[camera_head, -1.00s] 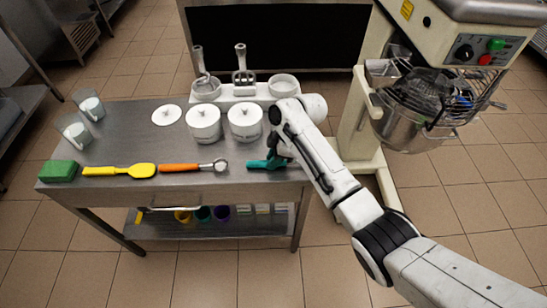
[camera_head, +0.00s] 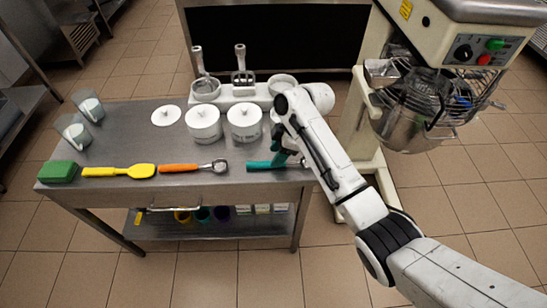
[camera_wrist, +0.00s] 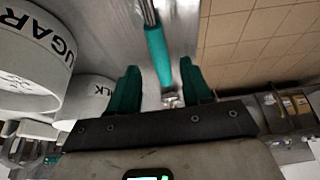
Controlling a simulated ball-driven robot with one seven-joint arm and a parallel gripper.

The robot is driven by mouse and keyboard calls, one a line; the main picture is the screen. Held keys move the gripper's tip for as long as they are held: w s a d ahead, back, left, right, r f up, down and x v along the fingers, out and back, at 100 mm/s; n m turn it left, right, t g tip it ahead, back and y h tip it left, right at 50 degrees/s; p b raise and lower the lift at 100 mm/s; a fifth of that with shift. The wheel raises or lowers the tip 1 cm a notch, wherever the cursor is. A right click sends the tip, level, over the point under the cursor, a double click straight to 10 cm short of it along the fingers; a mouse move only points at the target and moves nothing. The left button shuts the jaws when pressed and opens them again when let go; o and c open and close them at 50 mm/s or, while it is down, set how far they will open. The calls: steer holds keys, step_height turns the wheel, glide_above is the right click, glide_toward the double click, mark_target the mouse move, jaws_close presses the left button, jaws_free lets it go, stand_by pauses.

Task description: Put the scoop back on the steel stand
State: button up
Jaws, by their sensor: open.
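A teal-handled tool (camera_head: 262,164) lies near the front right edge of the steel stand (camera_head: 225,184), a steel table with a lower shelf. In the wrist view its teal handle (camera_wrist: 158,52) has steel at both ends; its head is cut off at the top edge, so its shape is unclear. My gripper (camera_head: 281,154) is above this tool at the table's right end. In the wrist view its open green fingers (camera_wrist: 158,73) stand on either side of the handle with gaps. An orange-handled scoop (camera_head: 180,168) with a round steel head lies left of it.
A yellow spatula (camera_head: 118,171) and green sponge (camera_head: 58,171) lie at front left. White lidded jars (camera_head: 204,124) and a white holder with upright steel tools (camera_head: 228,97) stand behind. Glass cups (camera_head: 77,133) are at left. A mixer (camera_head: 408,125) stands right of the table.

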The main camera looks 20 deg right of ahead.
mark_target(289, 162)
steer(key=v, duration=0.8)
steer(key=shift+r, duration=0.3)
steer(key=s+a+f+m, duration=0.1)
steer(key=s+f+m, duration=0.2)
steer(key=s+f, duration=0.35)
steer(key=s+a+f+m, duration=0.1)
steer(key=s+f+m, duration=0.3)
steer(key=s, duration=0.5)
steer(key=s+d+m+h, duration=0.2)
steer(key=s+d+m, duration=0.1)
steer(key=s, duration=0.8)
steer(key=s+d+f+m+h, duration=0.1)
steer(key=s+d+m, duration=0.3)
steer(key=s, duration=0.7)
steer(key=shift+m+h, duration=0.5)
steer(key=shift+h, duration=0.3)
steer(key=shift+f, duration=0.15)
